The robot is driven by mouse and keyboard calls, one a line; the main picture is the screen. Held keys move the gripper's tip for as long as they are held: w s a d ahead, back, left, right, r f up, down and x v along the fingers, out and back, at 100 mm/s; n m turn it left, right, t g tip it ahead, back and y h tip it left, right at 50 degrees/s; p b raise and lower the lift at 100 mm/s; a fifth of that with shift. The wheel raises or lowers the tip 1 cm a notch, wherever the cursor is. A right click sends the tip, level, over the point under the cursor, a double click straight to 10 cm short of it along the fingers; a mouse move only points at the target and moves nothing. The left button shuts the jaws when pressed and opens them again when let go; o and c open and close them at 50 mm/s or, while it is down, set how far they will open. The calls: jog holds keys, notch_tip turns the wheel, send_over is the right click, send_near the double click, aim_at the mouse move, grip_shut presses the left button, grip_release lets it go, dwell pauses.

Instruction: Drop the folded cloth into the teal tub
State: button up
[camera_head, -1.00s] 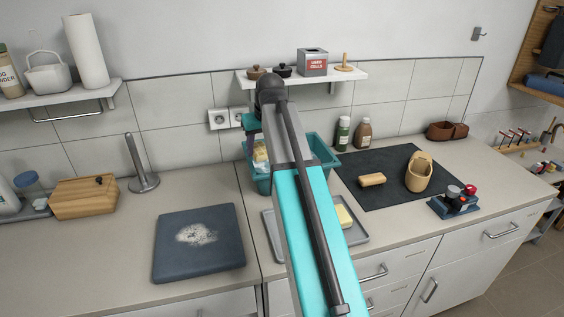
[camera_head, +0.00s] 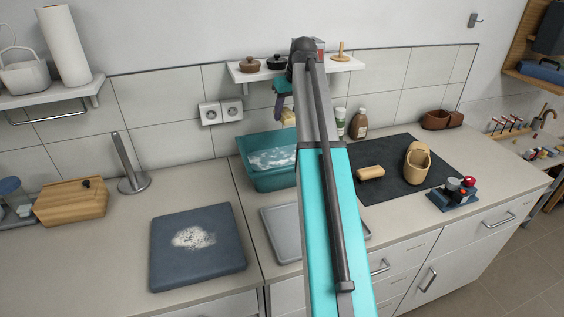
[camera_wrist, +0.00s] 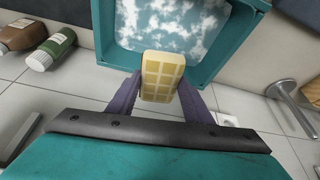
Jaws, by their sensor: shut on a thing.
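The folded cloth (camera_wrist: 163,76) is pale yellow with a checked pattern. My gripper (camera_wrist: 160,88) has purple fingers, one on each side of the cloth, and is shut on it. In the head view the cloth (camera_head: 288,117) hangs at my gripper (camera_head: 281,108), higher in the picture than the tub and partly hidden by my arm. The teal tub (camera_head: 277,180) stands on the counter and holds foamy water. My arm hides its right part. In the wrist view the tub (camera_wrist: 104,32) lies beyond the cloth, whose far end overlaps its near rim.
A grey tray (camera_head: 283,236) lies in front of the tub, partly behind my arm. A wall shelf (camera_head: 240,74) with small pots is above. A green-labelled bottle (camera_head: 340,122) and a brown bottle (camera_head: 360,123) stand to the right. A dark slab (camera_head: 197,262) lies left.

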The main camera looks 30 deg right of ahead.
jog(key=shift+w+d, duration=0.15)
jog(key=shift+d, duration=0.1)
notch_tip(320, 180, down, 2)
jog(key=shift+d+b, duration=0.1)
jog(key=shift+b, duration=0.55)
jog(key=shift+f+b, duration=0.5)
jog(key=shift+f, duration=0.25)
jog(key=shift+f+b, duration=0.65)
jog(key=shift+f, duration=0.55)
jog(key=o, duration=1.1)
jog(key=shift+r, duration=0.1)
